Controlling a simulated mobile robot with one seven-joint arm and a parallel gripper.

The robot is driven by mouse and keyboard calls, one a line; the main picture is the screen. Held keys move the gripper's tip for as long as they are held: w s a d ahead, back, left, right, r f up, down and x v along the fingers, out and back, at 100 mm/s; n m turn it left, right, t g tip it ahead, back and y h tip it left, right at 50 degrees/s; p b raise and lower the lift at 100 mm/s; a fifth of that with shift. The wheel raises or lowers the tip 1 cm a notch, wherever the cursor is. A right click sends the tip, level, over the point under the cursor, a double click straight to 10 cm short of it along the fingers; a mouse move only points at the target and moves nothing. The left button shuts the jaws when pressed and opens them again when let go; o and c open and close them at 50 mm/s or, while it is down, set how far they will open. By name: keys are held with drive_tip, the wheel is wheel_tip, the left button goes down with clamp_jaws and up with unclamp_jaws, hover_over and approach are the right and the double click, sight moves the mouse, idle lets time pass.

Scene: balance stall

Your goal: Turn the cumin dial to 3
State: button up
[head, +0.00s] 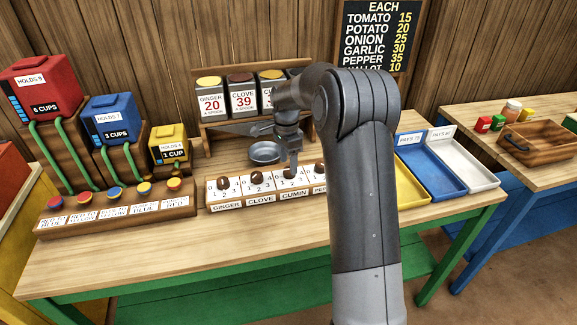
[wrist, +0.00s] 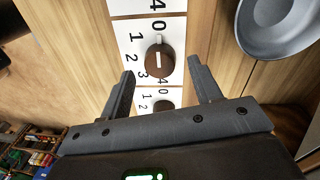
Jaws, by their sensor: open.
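The cumin dial (wrist: 166,64) is a round brown knob on a white plate with black numbers. In the wrist view it lies between and just beyond the fingertips of my gripper (wrist: 158,76), which are apart. A pale mark on the knob lies toward its 0 side; its exact reading is hard to tell. I cannot tell whether the fingers touch the knob.
The ginger dial (head: 223,183) and clove dial (head: 256,178) stand to the left on the same panel. In the wrist view another dial (wrist: 163,104) is partly hidden by my gripper. A grey pan (head: 265,153) sits close behind the panel. Spice canisters (head: 240,98) stand farther back.

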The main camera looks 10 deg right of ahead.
drive_tip(key=shift+s+f, duration=0.1)
drive_tip(key=shift+f, duration=1.05)
drive_tip(key=c, duration=1)
